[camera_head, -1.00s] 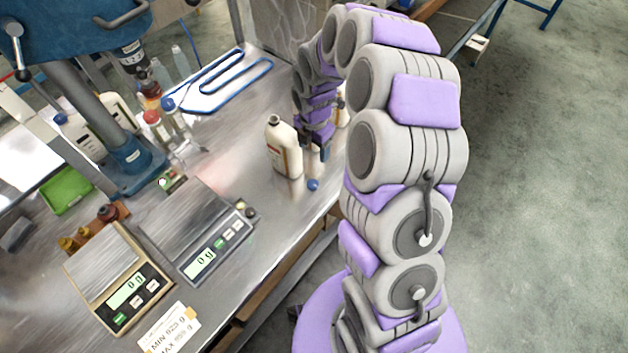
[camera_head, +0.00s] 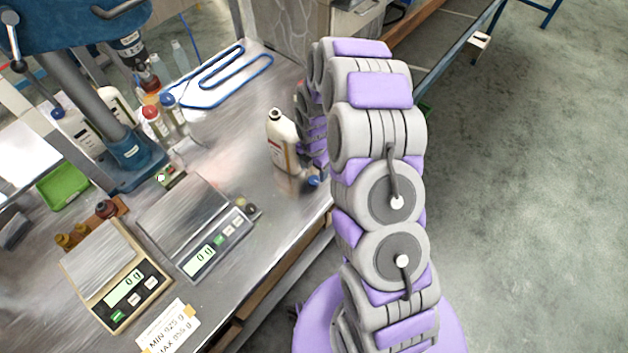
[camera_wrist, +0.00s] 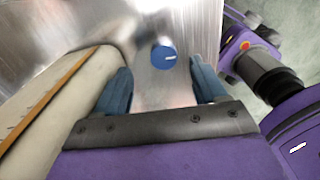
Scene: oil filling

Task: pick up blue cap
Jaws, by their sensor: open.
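The blue cap (camera_wrist: 164,57) lies on the metal table in the wrist view, just ahead of and between the fingers of my gripper (camera_wrist: 162,88). The gripper is open, with one finger on each side and nothing between them touching the cap. In the head view the blue cap (camera_head: 314,181) shows at the table's right edge, partly beside my arm. The gripper itself is hidden behind the arm and the bottle there.
A white bottle without a cap (camera_head: 282,142) stands close to the cap; its side fills the left of the wrist view (camera_wrist: 50,110). Two scales (camera_head: 203,255) (camera_head: 118,290) stand at the front left. The table edge is close to the cap.

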